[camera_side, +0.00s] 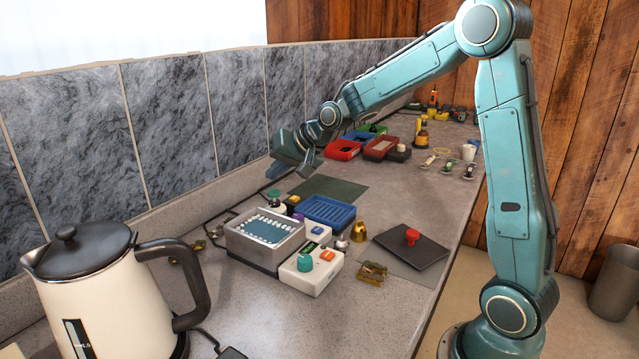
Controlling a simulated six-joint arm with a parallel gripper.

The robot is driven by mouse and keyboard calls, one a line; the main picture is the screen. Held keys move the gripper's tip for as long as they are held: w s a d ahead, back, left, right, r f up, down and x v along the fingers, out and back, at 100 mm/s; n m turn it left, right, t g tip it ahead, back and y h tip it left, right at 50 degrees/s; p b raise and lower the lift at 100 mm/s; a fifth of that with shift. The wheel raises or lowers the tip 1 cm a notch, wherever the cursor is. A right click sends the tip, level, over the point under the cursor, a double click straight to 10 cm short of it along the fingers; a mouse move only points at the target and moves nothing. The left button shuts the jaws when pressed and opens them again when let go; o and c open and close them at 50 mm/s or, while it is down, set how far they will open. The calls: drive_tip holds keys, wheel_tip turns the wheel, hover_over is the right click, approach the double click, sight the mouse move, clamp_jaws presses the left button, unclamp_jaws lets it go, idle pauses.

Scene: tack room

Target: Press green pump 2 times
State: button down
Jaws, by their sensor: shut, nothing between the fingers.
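A small bottle with a green pump head (275,197) stands behind the grey metal tray, close to the wall side of the counter. It is small in the view, and its lower part is partly hidden by the tray. My gripper (277,171) is above the pump in the picture, pointing down, with its fingers shut and empty. A gap shows between the fingertips and the pump head. I cannot tell from this one view whether the fingers are straight over it.
The grey tray (243,244), blue rack (330,210) and white box with a teal knob (309,282) crowd around the pump. A kettle (100,300) stands at front left. A red-knobbed dark plate (425,253) lies at right. The dark green mat (335,190) is bare.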

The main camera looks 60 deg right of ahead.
drive_tip(key=shift+r, duration=2.3)
drive_tip(key=shift+r, duration=0.1)
wheel_tip(320, 180, up, 6)
hover_over(278, 192)
drive_tip(key=shift+a, duration=0.1)
drive_tip(key=shift+s, duration=0.15)
drive_tip(key=s+a+n+g, duration=0.15)
drive_tip(key=s+a, duration=0.25)
drive_tip(key=s, duration=0.4)
drive_tip(key=s+a+n, duration=0.3)
drive_tip(key=s+a, duration=0.1)
drive_tip(key=s, duration=0.4)
drive_tip(key=s+f+n, duration=0.1)
drive_tip(key=s+f, duration=0.1)
drive_tip(key=s, duration=0.3)
drive_tip(key=s+a+f+n+g, duration=0.1)
drive_tip(key=s+f, duration=0.1)
drive_tip(key=s, duration=0.4)
drive_tip(key=s+f+n+g+h, duration=0.1)
drive_tip(key=s+f, duration=0.1)
drive_tip(key=s, duration=0.4)
drive_tip(key=shift+a+f, duration=0.3)
drive_tip(key=shift+f, duration=0.05)
